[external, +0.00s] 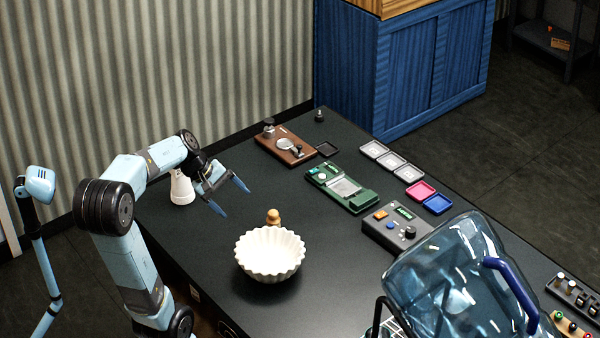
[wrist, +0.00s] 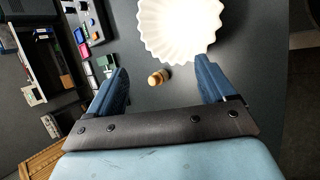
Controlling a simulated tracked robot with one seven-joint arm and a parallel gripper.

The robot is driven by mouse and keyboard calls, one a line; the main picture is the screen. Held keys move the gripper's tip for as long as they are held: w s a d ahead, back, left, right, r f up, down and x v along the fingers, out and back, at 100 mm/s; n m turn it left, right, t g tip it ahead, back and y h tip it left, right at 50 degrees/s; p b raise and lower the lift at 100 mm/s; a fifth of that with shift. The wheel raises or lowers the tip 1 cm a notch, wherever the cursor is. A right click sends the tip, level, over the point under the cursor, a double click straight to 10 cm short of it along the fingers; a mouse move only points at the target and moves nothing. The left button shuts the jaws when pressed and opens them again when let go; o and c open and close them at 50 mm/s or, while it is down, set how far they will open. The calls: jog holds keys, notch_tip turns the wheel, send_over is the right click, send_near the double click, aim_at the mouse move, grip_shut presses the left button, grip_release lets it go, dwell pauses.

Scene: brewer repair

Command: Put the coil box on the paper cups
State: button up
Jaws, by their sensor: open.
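My gripper (external: 230,197) is open and empty above the left part of the dark table. In the wrist view its two blue fingers (wrist: 162,70) are spread apart. A white fluted paper stack (external: 270,253), perhaps the paper cups, stands on the table to the right of my gripper and nearer the camera. It also shows at the top of the wrist view (wrist: 180,28). No thing is clearly marked as the coil box. A dark grey box (external: 393,231) with an orange part, a small green display and knobs lies farther right and may be it.
A small tan knobbed piece (external: 273,217) stands just behind the fluted stack; the wrist view shows it between the fingers (wrist: 159,77). A white cone (external: 182,188) is left of my gripper. A green device (external: 340,187), small trays (external: 420,191) and a large clear jug (external: 440,285) lie rightward.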

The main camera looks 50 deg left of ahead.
jog(key=s+d+m+y, duration=0.4)
jog(key=s+d+m, duration=0.5)
jog(key=m, duration=0.7)
jog(key=d, duration=0.3)
jog(key=shift+s+d+r+y, duration=0.25)
jog(key=shift+s+d+y, duration=0.05)
jog(key=shift+s, duration=0.05)
